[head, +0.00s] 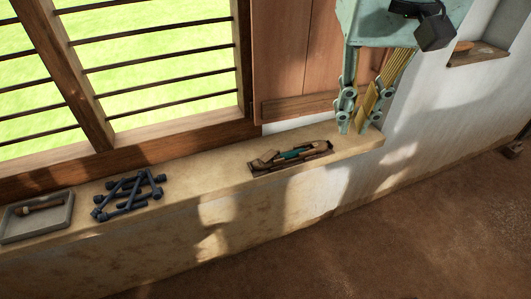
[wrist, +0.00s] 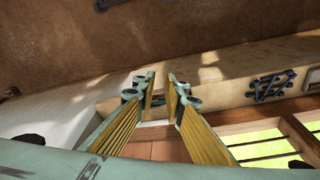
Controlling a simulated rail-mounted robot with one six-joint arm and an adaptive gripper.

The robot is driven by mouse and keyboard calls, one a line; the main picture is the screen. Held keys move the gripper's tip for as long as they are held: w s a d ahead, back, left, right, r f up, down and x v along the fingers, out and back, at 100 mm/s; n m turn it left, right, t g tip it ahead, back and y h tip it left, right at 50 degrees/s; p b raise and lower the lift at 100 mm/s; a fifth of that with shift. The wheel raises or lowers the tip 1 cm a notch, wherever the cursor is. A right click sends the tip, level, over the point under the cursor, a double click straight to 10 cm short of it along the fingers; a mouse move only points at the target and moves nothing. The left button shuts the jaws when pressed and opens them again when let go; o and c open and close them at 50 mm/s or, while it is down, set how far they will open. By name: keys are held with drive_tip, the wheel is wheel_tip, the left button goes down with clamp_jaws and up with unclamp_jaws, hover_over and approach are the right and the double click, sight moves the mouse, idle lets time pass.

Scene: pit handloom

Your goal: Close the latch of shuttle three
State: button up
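My gripper (head: 354,127) hangs over the right end of the window ledge, pointing down. A brown wooden piece (head: 42,206) lies in a grey tray at the far left. I cannot tell which piece, if any, is shuttle three, and no latch can be made out. In the wrist view the fingers partly hide the dark tray.
The ledge (head: 215,176) runs below a barred window. A heap of dark blue rods (head: 128,194) lies between the dark tray and the grey tray (head: 66,222). A wall niche (head: 478,54) is at upper right. The brown floor below is mostly clear.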

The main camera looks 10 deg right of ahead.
drive_tip(key=s+f+n+t, duration=0.1)
drive_tip(key=s, duration=1.1)
drive_tip(key=shift+s+f+n+t+y, duration=0.2)
drive_tip(key=shift+f+n+t+y, duration=0.1)
drive_tip(key=shift+a, duration=0.15)
